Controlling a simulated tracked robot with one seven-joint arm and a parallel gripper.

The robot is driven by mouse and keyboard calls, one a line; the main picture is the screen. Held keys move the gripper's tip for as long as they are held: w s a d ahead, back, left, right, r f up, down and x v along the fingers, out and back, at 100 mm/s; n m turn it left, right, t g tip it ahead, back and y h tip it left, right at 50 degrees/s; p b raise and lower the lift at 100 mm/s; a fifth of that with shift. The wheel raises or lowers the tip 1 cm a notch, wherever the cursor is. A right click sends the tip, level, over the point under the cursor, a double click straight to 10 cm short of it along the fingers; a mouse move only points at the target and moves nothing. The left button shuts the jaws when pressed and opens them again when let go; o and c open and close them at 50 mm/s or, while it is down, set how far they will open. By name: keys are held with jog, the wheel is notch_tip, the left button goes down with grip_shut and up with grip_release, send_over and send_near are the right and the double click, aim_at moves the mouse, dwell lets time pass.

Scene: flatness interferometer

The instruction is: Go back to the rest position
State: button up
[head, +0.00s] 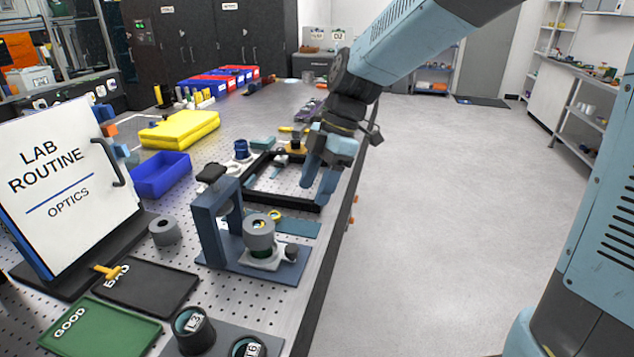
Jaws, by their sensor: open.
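My gripper (322,185) hangs from my blue arm over the right edge of the perforated table (222,320). Its fingers point down, open, with nothing seen between them. It is above or beside the right side of a black square frame (293,203); the exact gap cannot be told. The blue-grey interferometer stand (208,235) is nearer, to the gripper's lower left. A grey ring-shaped part (259,232) sits on the stand's base, above a white plate (262,260). The stand and the gripper are apart in the picture.
A green GOOD tray (120,335) and a black BAD tray (165,290) lie front left, beside a LAB ROUTINE board (70,190). Two round labelled parts, one a dark cylinder (193,332), stand at the front. A blue bin (160,178) and yellow block (180,130) are farther back. Floor at right is clear.

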jog(key=s+d+r+m+t+h, duration=0.1)
jog(key=s+d+r+m+t, duration=0.1)
jog(key=d+m, duration=0.6)
jog(key=s+d+r+m+t+h, duration=0.1)
jog(key=s+d+r+m+t, duration=0.2)
jog(key=s+d+m, duration=0.2)
jog(key=s+d+r+m+t+h, duration=0.1)
jog(key=s+d+r+m+t, duration=0.1)
jog(key=d+m, duration=0.9)
jog(key=shift+s+d+r+m+t+h, duration=0.35)
jog(key=shift+s+d+t, duration=0.25)
jog(key=shift+s+d, duration=0.6)
jog(key=shift+f, duration=0.1)
jog(key=shift+c, duration=0.4)
